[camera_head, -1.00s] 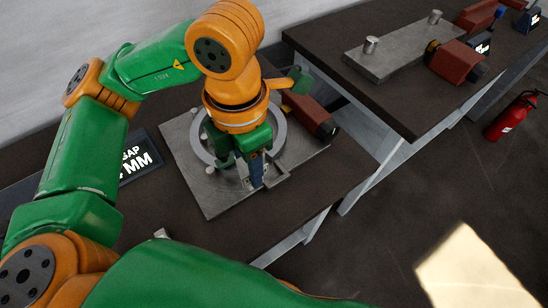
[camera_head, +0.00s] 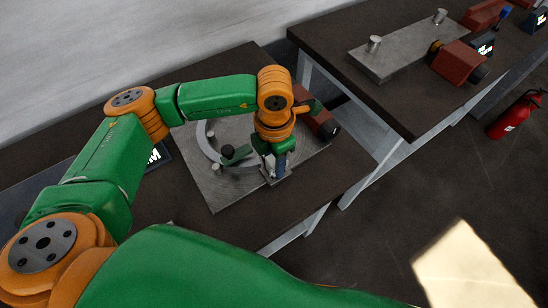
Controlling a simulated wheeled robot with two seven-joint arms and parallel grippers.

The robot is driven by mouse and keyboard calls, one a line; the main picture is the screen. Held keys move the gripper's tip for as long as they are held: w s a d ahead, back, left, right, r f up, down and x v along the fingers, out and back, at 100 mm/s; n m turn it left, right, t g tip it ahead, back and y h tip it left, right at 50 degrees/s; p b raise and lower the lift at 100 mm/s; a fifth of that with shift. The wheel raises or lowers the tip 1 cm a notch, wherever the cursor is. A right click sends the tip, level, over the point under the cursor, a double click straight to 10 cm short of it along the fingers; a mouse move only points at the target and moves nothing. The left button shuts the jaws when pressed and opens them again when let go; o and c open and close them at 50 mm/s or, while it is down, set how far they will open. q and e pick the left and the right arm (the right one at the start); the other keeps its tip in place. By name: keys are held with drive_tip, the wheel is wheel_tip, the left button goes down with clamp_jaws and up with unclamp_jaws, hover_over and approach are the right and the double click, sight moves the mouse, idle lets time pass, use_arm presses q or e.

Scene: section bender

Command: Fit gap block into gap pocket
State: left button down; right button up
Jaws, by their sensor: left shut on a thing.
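My left gripper (camera_head: 277,157) points down over the right front part of a grey metal base plate (camera_head: 218,194). It is shut on a slim dark blue block, the gap block (camera_head: 281,166), held roughly upright. The block's lower end is at a small grey bracket, which looks like the gap pocket (camera_head: 284,178), near the plate's front right edge. Fingers and block cover much of the pocket. I cannot tell whether the block is inside it or just above it. My right gripper is not in view.
A grey ring (camera_head: 204,150) with a dark green part (camera_head: 236,154) lies on the plate. A red motor-like unit (camera_head: 320,122) stands behind the gripper. A label display (camera_head: 158,155) is partly hidden by my arm. A second bench (camera_head: 350,90) stands at right, with a floor gap between.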

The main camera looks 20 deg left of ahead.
sight(274, 160)
use_arm(q)
drive_tip(key=shift+c, duration=2.2)
unclamp_jaws()
drive_tip(key=shift+r+p, duration=0.2)
drive_tip(key=shift+p, duration=0.15)
drive_tip(key=shift+w+r+b, duration=0.1)
drive_tip(key=shift+r+b, duration=0.2)
wheel_tip(274, 160, up, 11)
drive_tip(key=b, duration=0.1)
drive_tip(key=shift+r+b, duration=0.15)
drive_tip(key=shift+b, duration=0.25)
